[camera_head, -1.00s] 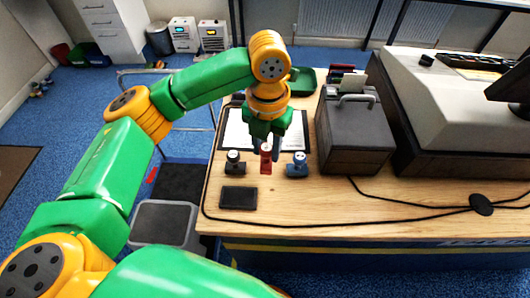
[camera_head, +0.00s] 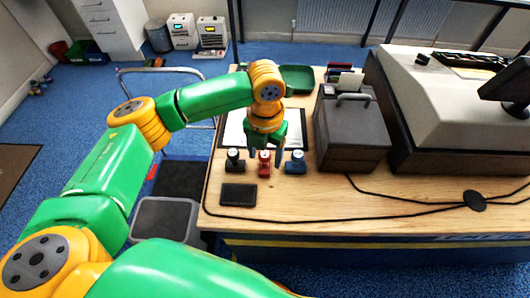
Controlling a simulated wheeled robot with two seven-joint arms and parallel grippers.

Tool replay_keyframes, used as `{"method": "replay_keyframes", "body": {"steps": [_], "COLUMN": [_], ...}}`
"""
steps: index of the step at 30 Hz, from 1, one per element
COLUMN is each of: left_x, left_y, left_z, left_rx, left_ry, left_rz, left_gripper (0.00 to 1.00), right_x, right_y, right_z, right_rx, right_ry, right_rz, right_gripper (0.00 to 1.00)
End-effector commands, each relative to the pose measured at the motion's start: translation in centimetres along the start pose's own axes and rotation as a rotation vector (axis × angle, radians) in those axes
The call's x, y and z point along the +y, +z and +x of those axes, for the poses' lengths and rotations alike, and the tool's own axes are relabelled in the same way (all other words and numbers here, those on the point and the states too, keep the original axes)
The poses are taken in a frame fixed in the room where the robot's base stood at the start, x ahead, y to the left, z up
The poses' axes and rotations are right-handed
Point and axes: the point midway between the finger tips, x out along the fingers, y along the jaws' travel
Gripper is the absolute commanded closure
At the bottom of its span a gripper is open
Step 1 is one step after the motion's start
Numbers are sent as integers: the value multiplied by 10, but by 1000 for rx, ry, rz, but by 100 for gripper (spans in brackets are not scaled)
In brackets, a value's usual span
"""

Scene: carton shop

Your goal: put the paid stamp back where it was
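Three stamps stand in a row on the wooden desk (camera_head: 400,203): a black one (camera_head: 235,164), a red one (camera_head: 264,168) and a blue one (camera_head: 295,165). No lettering is readable, so I cannot tell which is the paid stamp. My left gripper (camera_head: 265,155) points down over the red stamp. Its fingers are spread, one on each side of the red stamp, with visible gaps. The red stamp is upright and appears to rest on the desk. My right gripper is out of view.
A black flat pad (camera_head: 238,195) lies in front of the stamps. A clipboard with paper (camera_head: 234,131) lies behind them. A dark grey box with a handle (camera_head: 352,133) stands to the right. A black cable (camera_head: 400,222) crosses the front. A green tray (camera_head: 299,77) is behind.

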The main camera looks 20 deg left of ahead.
Motion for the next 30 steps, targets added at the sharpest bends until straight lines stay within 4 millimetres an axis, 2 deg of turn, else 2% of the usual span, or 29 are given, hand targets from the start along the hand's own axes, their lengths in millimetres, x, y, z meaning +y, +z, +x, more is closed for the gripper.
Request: {"method": "replay_keyframes", "body": {"steps": [5,12,18,22,30], "left_x": [0,-1,0,0,0], "left_y": [1,1,1,0,0], "left_z": [-12,-73,-117,-124,-124], "left_rx": [-2,-6,-2,0,1], "left_ry": [-1,-2,1,0,-1], "left_rz": [1,0,-1,0,0], "left_gripper": [32,32,32,32,32], "right_x": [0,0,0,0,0], "right_y": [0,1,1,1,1], "right_z": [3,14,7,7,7], "right_rx": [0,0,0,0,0], "right_ry": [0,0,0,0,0], "right_rz": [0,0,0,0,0], "right_gripper": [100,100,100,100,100]}}
